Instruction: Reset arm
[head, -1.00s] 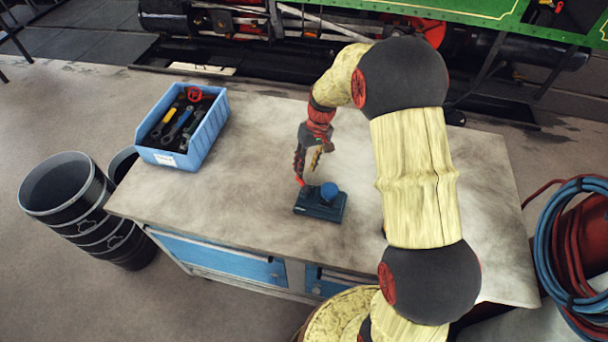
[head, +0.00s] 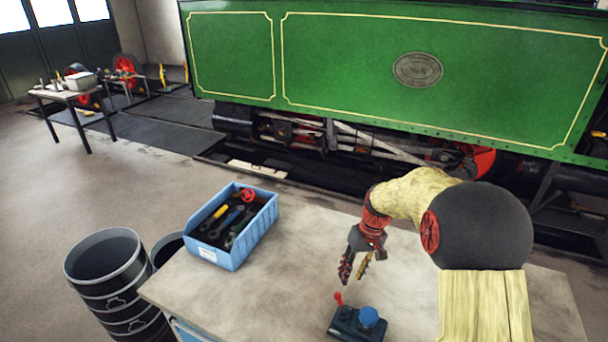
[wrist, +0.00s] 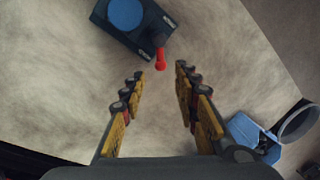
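My gripper (head: 356,268) hangs over the workbench (head: 290,290) with its fingers pointing down. In the wrist view my gripper (wrist: 160,85) has its two fingers apart with nothing between them. A small dark blue device (head: 357,324) with a round blue knob (head: 368,316) and a red lever (head: 338,298) sits on the bench just below and in front of my gripper. In the wrist view the device (wrist: 150,38) lies beyond the fingertips, with its red lever (wrist: 160,59) closest to them. The device and the fingers are apart.
A blue bin (head: 262,232) of tools stands at the bench's left; it also shows in the wrist view (wrist: 246,130). Black barrels (head: 108,270) stand on the floor left of the bench. The green steam tram (head: 340,70) is behind. A small table (head: 70,98) stands far left.

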